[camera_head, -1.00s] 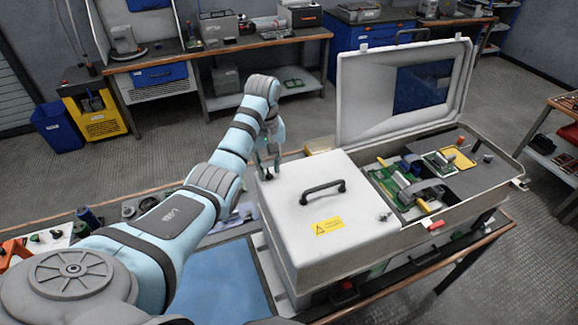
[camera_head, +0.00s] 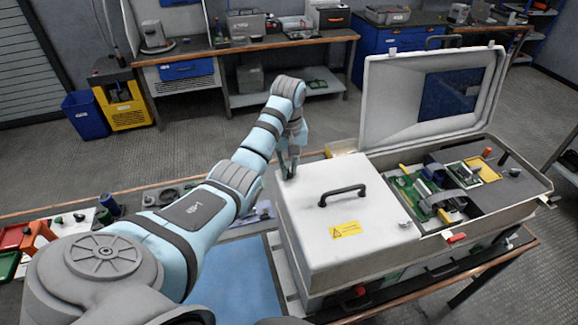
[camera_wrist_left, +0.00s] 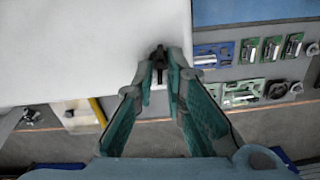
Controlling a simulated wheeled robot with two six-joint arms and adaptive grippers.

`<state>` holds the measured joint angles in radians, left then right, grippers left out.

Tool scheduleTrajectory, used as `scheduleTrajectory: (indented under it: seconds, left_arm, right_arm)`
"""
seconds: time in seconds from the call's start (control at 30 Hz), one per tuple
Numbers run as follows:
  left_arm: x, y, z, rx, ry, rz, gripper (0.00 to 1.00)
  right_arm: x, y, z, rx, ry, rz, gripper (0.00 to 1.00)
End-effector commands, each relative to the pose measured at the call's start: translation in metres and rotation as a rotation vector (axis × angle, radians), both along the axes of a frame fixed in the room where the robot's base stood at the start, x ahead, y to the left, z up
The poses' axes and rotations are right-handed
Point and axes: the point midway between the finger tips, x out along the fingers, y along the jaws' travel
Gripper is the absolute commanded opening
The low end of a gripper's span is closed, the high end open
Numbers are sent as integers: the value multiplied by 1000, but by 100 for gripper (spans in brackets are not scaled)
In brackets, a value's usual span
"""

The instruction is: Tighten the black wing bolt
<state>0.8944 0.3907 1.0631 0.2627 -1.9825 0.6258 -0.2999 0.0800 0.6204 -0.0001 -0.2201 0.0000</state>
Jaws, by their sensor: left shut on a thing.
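The black wing bolt (camera_wrist_left: 159,56) shows in the left wrist view at the corner of the white cabinet lid, between my fingertips. My left gripper (camera_wrist_left: 160,72) is shut on it, with the two teal-padded fingers converging at the bolt. In the head view my left gripper (camera_head: 288,172) points down at the far left corner of the white cabinet (camera_head: 345,245). The bolt is too small and covered by the fingers to make out there. How far the bolt is screwed in cannot be told. My right gripper is not in view.
A black handle (camera_head: 343,195) stands up from the lid. To its right is an open compartment with circuit boards (camera_head: 425,190) under a raised cover (camera_head: 430,100). A blue mat (camera_head: 235,285) lies left of the cabinet. Circuit boards (camera_wrist_left: 250,92) lie beside the cabinet.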

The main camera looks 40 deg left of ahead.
Motion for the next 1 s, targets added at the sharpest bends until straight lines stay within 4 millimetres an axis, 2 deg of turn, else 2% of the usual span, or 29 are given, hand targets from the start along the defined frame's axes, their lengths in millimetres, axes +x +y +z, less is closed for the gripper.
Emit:
scheduleTrajectory:
  seconds: [0.27,1.0]
  left_arm:
    - [1,-1,0,-2,0,-166,0]
    - [2,-4,1,0,-1,-859,0]
  right_arm:
    - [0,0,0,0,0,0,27]
    - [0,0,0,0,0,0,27]
